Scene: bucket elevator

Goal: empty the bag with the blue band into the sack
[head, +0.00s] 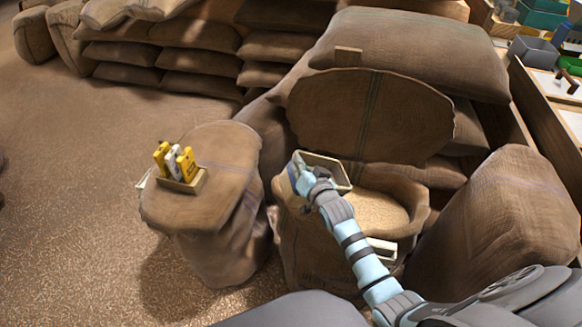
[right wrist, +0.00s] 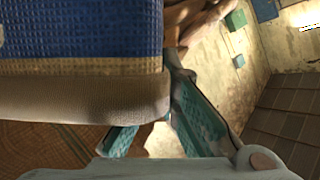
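My right gripper (head: 306,182) comes in from the lower right and is shut on the bag with the blue band (head: 335,172). It holds the bag over the rear left part of the open sack (head: 300,245). The bag's pale rim faces up in the head view, and its inside is mostly dark. In the right wrist view, the bag's blue band (right wrist: 80,25) and beige cloth (right wrist: 80,98) fill the upper left, close to the teal fingers (right wrist: 155,125). Pale grain (head: 375,210) shows in the sack's mouth. My left gripper is out of view.
A closed sack (head: 225,235) on the left carries a small tray (head: 188,187) with yellow and white items. Another full sack (head: 500,215) stands at right. A big upright sack (head: 370,115) and stacked sacks (head: 190,60) are behind. Grain-strewn floor (head: 70,200) is free at left.

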